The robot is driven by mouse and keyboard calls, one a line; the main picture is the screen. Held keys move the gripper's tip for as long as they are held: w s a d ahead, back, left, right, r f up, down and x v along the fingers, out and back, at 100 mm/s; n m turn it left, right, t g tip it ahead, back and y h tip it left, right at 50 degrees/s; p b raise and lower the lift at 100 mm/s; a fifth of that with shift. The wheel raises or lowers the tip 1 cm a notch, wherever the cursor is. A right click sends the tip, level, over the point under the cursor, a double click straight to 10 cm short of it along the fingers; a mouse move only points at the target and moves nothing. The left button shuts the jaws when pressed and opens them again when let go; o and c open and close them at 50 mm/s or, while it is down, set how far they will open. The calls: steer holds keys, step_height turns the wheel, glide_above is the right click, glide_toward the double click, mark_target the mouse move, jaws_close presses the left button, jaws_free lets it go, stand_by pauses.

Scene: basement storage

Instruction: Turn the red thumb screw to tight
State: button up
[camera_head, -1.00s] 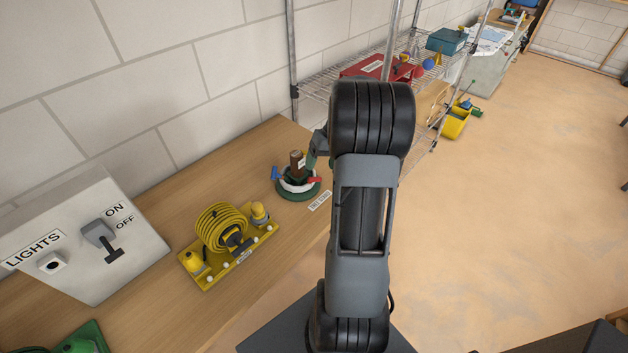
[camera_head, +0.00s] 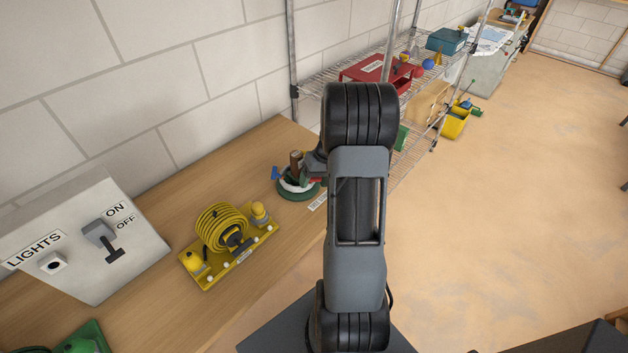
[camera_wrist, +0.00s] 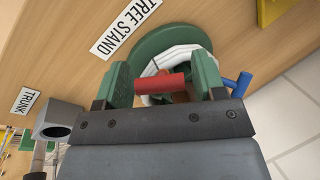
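The tree stand (camera_head: 293,195) is a round green base with a white ring, on the workbench beside the shelf; its green base also shows in the wrist view (camera_wrist: 150,45). A brown trunk (camera_head: 296,163) stands in it. The red thumb screw (camera_wrist: 160,84) lies crosswise between my gripper's green fingers in the wrist view; in the head view my gripper mostly hides it. A blue thumb screw (camera_wrist: 242,85) is to its right. My gripper (camera_wrist: 162,80) is open, one finger near each end of the red screw. I cannot tell whether they touch it.
A yellow tray (camera_head: 240,257) with a coiled cable and the lights switch box (camera_head: 85,240) stand along the bench to the left. A wire shelf (camera_head: 345,70) is behind my arm. A grey socket (camera_wrist: 60,120) is near the TRUNK label (camera_wrist: 25,101).

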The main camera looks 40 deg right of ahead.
steer(key=c, duration=0.8)
steer(key=shift+o, duration=0.2)
steer(key=m+t+y+b, duration=0.1)
steer(key=m+y, duration=0.1)
steer(key=m, duration=0.2)
steer(key=m+t+y+b, duration=0.1)
steer(key=m+t+y, duration=0.1)
steer(key=m, duration=0.2)
steer(key=m+t+y+b, duration=0.1)
steer(key=m+t, duration=0.1)
steer(key=m, duration=0.2)
steer(key=shift+m+t, duration=0.3)
steer(key=shift+w+r+m+t+b, duration=0.1)
steer(key=shift+m+t+b, duration=0.4)
steer(key=shift+m+t, duration=1)
steer(key=shift+m+g, duration=0.3)
steer(key=shift+m, duration=0.3)
steer(key=o, duration=0.9)
